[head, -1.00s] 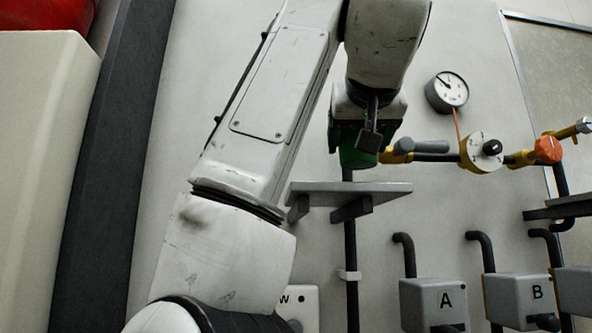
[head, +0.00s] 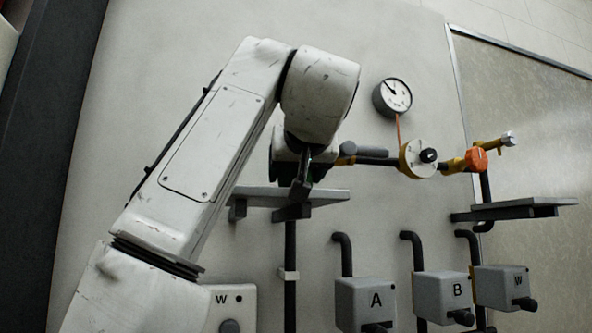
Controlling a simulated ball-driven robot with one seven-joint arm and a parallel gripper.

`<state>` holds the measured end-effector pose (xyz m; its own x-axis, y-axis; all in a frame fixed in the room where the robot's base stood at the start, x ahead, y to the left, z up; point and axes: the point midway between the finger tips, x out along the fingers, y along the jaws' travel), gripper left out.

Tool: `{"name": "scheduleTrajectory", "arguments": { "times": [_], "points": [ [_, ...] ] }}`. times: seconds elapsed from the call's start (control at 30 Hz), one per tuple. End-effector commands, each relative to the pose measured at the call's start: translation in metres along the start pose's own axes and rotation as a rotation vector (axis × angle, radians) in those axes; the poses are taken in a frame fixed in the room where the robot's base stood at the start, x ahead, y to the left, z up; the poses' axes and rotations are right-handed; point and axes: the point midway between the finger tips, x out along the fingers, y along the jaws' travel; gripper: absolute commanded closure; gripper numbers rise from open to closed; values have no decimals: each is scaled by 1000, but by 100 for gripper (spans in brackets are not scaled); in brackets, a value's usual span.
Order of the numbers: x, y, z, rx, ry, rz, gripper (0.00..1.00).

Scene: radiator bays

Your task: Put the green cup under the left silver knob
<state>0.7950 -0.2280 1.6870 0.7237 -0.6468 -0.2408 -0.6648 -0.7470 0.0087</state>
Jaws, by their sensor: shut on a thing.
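My gripper (head: 302,178) is shut on the green cup (head: 319,172), which is mostly hidden behind the finger and wrist; only slivers of green show. The gripper is just above or in front of the left grey shelf (head: 325,197); I cannot tell whether the cup touches it. A silver knob (head: 509,139) sits at the right end of the pipe, above the right shelf (head: 520,208). No silver knob shows at the left end, where my arm covers the pipe.
A dark pipe carries an orange valve (head: 477,159), a pale round flange (head: 417,158) and a blue-grey knob (head: 347,149). A gauge (head: 392,97) is above. Grey boxes A (head: 364,300), B (head: 443,294) and W (head: 503,286) are below. Another W panel (head: 232,305) is lower left.

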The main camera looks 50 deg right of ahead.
Motion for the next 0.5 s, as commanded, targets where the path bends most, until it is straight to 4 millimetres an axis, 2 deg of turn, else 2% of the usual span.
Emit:
{"name": "scheduleTrajectory", "arguments": {
  "times": [0.13,0.17,0.4,0.5],
  "points": [
    [1,0,4,0,0,1,66],
    [1,0,3,0,0,1,25],
    [1,0,3,0,0,0,2],
    [1,0,3,0,0,0,1]
  ]
}}
